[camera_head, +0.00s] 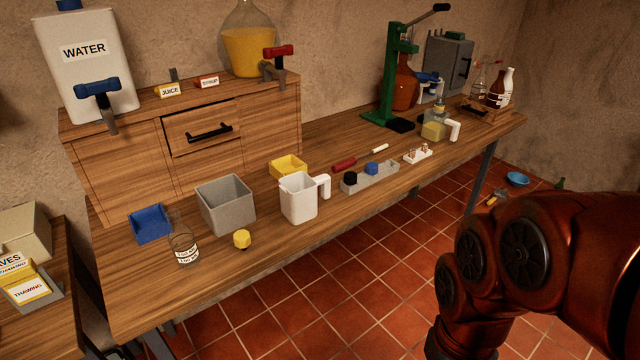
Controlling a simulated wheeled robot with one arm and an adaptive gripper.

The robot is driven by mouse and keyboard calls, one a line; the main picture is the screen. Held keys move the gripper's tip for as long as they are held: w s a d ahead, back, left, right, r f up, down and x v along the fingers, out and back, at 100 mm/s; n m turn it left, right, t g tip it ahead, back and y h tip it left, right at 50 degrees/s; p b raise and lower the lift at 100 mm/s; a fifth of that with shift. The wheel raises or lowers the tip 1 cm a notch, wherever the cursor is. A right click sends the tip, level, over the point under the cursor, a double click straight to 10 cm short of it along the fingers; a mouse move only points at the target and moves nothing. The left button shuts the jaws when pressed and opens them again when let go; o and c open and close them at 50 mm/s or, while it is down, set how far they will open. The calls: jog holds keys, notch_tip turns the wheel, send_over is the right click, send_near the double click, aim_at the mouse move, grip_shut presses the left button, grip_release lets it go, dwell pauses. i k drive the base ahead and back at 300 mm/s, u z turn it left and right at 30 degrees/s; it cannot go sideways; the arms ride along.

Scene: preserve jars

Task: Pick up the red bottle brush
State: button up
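The red bottle brush (345,164) lies on the wooden bench, behind the grey tray. Its thick red part points to the lower left, and a pale end shows to the upper right. The thin middle is too small to make out clearly. Nothing holds it. My red arm shows at the lower right, over the tiled floor and apart from the bench. My gripper is outside the view.
A white jug (298,198) and yellow bin (288,168) stand left of the brush. The grey tray (375,180) with dark and blue caps lies in front. A small white rack (417,155) is to the right, and a green press (388,85) stands behind.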

aim_at(348, 163)
jog(key=z, duration=0.1)
jog(key=i, duration=0.75)
jog(key=u, duration=0.65)
jog(key=i, duration=0.8)
jog(key=u, duration=0.65)
